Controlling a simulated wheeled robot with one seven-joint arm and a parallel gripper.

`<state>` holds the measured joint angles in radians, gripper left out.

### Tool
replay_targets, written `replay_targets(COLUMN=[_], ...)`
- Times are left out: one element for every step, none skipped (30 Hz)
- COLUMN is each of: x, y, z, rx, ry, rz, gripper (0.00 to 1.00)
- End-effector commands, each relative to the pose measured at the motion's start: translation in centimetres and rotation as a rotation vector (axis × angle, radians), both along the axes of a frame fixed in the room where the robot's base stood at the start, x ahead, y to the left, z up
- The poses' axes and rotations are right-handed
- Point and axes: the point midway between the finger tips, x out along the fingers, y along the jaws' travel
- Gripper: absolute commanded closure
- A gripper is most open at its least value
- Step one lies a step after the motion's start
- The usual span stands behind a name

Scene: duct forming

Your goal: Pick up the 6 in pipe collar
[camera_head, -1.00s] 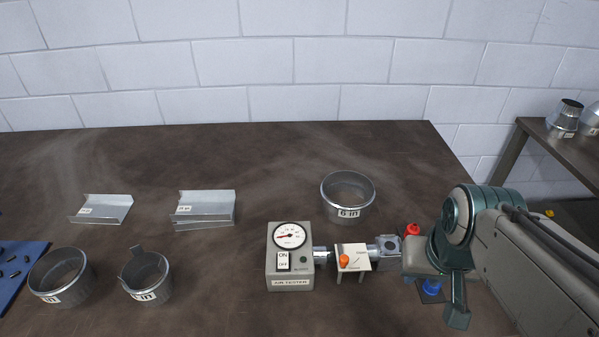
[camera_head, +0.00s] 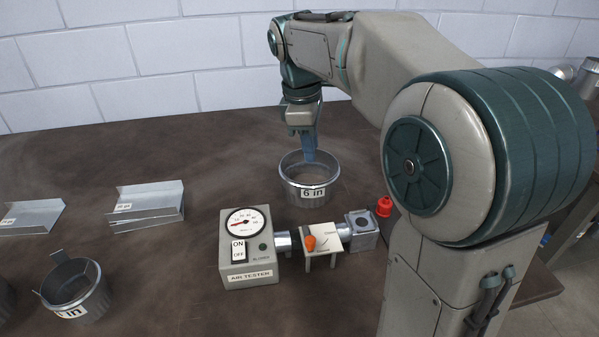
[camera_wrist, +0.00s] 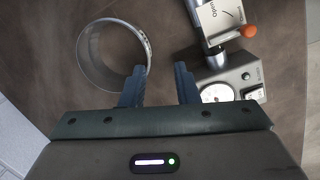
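The 6 in pipe collar (camera_head: 309,184) is a round metal ring with a "6 in" label, standing on the dark table behind the air tester. It also shows in the wrist view (camera_wrist: 85,62), at the upper left. My gripper (camera_head: 309,158) is above the collar's back rim in the head view. In the wrist view my gripper (camera_wrist: 159,80) has its two fingers spread apart with nothing between them. The left finger is near or over the collar's rim; I cannot tell whether it touches.
The air tester (camera_head: 247,262) with its gauge stands just in front of the collar, joined to a valve with an orange knob (camera_head: 310,243). A red button (camera_head: 384,206) is to the right. Bent metal sheets (camera_head: 146,205) and another collar (camera_head: 92,302) lie left. Table behind is clear.

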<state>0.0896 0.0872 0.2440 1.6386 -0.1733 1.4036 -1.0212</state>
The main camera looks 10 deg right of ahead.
Motion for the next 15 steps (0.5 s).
replay_targets(x=[1.4, 2.1, 2.8, 3.3, 3.7, 4.1, 4.3, 4.5, 4.7, 4.8, 4.8, 4.8, 4.8, 4.8, 4.7], y=[0.0, 0.0, 0.1, 0.1, 0.1, 0.1, 0.1, 0.1, 0.0, 0.0, 0.0, -0.1, -0.2, -0.3, -0.5], z=[-1.3, -1.5, -1.7, -1.7, -1.8, -1.9, -1.9, -2.0, -2.1, -2.3, -2.6, -3.2, -3.7, -4.2, -5.1], rx=[-0.003, -0.005, -0.007, -0.007, -0.008, -0.008, -0.008, -0.008, -0.009, -0.009, -0.008, -0.009, -0.008, -0.008, -0.009], ry=[0.022, 0.034, 0.05, 0.06, 0.068, 0.077, 0.082, 0.087, 0.092, 0.093, 0.096, 0.098, 0.099, 0.099, 0.1], rz=[0.063, 0.102, 0.148, 0.178, 0.204, 0.232, 0.249, 0.263, 0.276, 0.282, 0.287, 0.29, 0.29, 0.29, 0.288], gripper=[0.72, 0.72, 0.72, 0.72, 0.72, 0.72, 0.72, 0.72, 0.72, 0.72, 0.72, 0.72, 0.72, 0.72, 0.72])
